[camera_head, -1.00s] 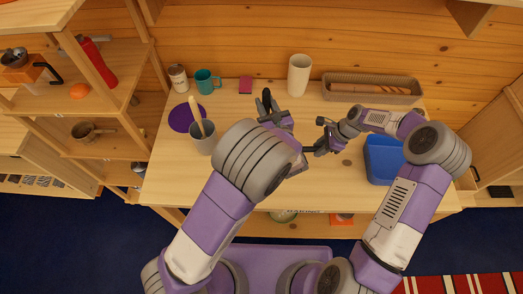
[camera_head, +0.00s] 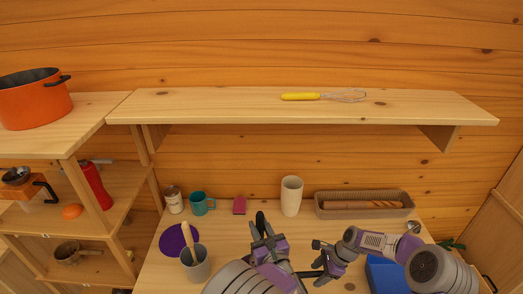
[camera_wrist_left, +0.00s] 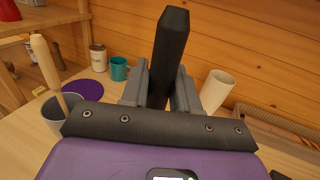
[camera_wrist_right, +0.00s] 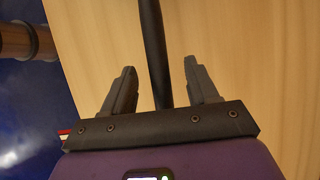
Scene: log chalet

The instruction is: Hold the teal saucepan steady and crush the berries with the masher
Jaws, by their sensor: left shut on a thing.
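My left gripper (camera_head: 266,242) is shut on a thick black handle (camera_wrist_left: 170,40), which stands up between its fingers in the left wrist view. What the handle belongs to is hidden below the gripper. My right gripper (camera_head: 320,262) is open over the table. In the right wrist view its fingers stand apart on both sides of a thin black bar (camera_wrist_right: 153,40), with gaps on each side. What the bar belongs to is not shown. The teal saucepan's body, the masher's head and the berries cannot be made out in any view.
A grey crock (camera_head: 196,266) with a wooden tool and a purple mat (camera_head: 172,240) are left on the table (camera_head: 160,275). A teal mug (camera_head: 202,203), white cup (camera_head: 291,196) and basket (camera_head: 335,212) line the back. A blue item (camera_head: 382,275) is right. A shelf (camera_head: 220,105) hangs above.

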